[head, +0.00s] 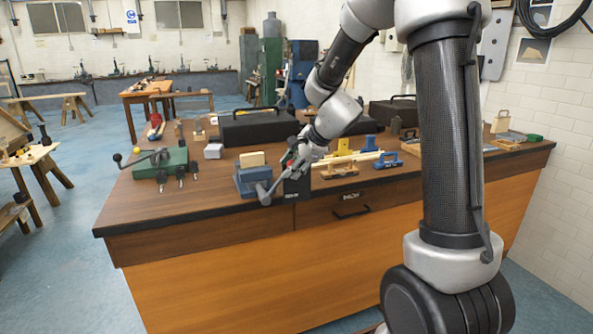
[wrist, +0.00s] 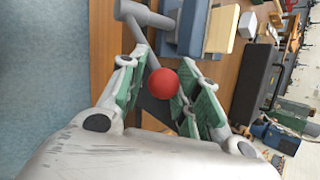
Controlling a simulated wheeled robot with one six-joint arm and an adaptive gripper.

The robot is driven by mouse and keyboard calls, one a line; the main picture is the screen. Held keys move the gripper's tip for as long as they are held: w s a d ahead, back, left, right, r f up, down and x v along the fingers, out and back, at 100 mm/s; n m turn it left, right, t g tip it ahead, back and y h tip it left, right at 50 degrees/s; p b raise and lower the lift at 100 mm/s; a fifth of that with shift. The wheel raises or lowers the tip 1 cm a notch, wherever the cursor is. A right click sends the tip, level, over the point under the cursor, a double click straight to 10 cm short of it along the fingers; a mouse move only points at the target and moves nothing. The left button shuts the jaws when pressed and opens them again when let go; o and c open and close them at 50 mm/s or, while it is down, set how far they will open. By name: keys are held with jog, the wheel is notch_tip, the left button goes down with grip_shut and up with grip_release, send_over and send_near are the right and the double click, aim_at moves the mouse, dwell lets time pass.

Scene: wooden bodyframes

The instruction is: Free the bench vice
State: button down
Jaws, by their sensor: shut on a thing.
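The blue bench vice (head: 252,180) sits at the front edge of the wooden bench, with a pale wooden block (head: 252,159) upright in its jaws. In the wrist view the vice (wrist: 192,28) is at the top, with the block (wrist: 222,28) to its right. A grey handle (head: 268,190) sticks out at the vice's front and slants up toward my gripper (head: 292,162). In the wrist view a red ball knob (wrist: 163,83) on the handle lies between the fingers of my gripper (wrist: 160,90), which is shut on it. The fingers partly hide the handle's end.
A green vice (head: 160,163) with a black-knobbed lever stands left on the bench (head: 215,220). A black toolbox (head: 258,126) is behind. Wooden and blue planes (head: 340,168) lie to the right. The floor left of the bench is partly clear.

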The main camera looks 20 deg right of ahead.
jog(key=shift+w+a+r, duration=0.1)
jog(key=shift+w+r, duration=0.2)
jog(key=shift+r, duration=0.1)
jog(key=c, duration=1.3)
grip_release()
jog(key=shift+o, duration=0.8)
jog(key=shift+w+a+f, duration=0.1)
jog(key=shift+f, duration=0.1)
jog(key=v, duration=1.2)
jog(key=shift+a, duration=0.2)
